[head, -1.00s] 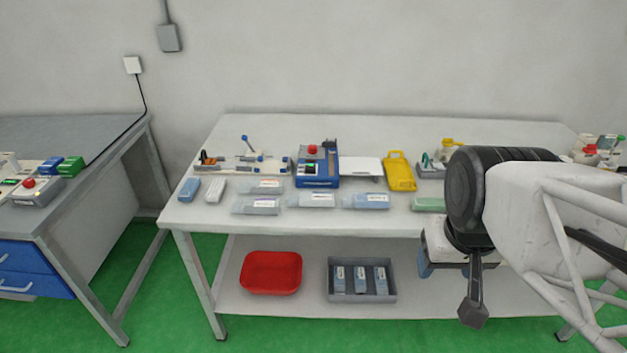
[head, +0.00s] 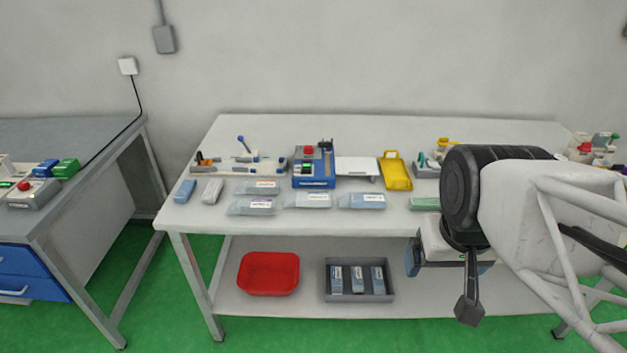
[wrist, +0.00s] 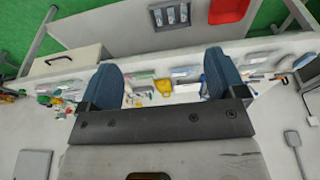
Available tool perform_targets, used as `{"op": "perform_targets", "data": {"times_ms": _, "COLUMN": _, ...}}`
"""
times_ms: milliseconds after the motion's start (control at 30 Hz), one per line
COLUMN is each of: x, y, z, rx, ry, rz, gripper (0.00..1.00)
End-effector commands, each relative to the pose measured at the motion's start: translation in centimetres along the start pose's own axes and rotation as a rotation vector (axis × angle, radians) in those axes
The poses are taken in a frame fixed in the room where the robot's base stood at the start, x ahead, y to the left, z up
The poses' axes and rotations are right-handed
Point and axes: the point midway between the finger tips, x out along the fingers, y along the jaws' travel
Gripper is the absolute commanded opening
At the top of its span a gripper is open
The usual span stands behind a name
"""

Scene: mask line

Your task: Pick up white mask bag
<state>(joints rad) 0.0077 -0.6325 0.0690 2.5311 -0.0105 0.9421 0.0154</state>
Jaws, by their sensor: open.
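Several bags with white labels lie flat on the front left of the white table (head: 390,219). They look pale grey-blue: one at the back (head: 262,187), one front left (head: 251,207), one in the middle (head: 307,200) and one at right (head: 361,201). A small whitish-grey item (head: 213,191) lies left of them. I cannot tell which is the white mask bag. My gripper (head: 450,264) is open and empty, off the table's front edge and right of the bags. In the wrist view, its blue fingers (wrist: 160,62) are wide apart, with the table beyond.
A blue device (head: 314,168) with a red button, a white stand (head: 357,167) and a yellow tray (head: 397,171) stand behind the bags. A red bin (head: 268,274) and a grey crate (head: 359,293) holding bags sit on the lower shelf. Another bench (head: 70,130) is at left.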

Motion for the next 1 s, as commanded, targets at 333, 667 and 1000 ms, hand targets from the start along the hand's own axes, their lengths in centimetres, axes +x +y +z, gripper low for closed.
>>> {"op": "perform_targets", "data": {"times_ms": 333, "x": 0.1, "y": -0.7, "z": -3.3, "rx": -0.102, "ry": -0.017, "rz": -0.005, "gripper": 0.89}}
{"op": "perform_targets", "data": {"times_ms": 667, "x": 1.3, "y": -2.4, "z": -10.6, "rx": -0.331, "ry": -0.050, "rz": -0.020, "gripper": 0.89}}
{"op": "perform_targets", "data": {"times_ms": 1000, "x": 4.0, "y": -5.0, "z": -18.2, "rx": -0.578, "ry": -0.080, "rz": -0.041, "gripper": 0.89}}
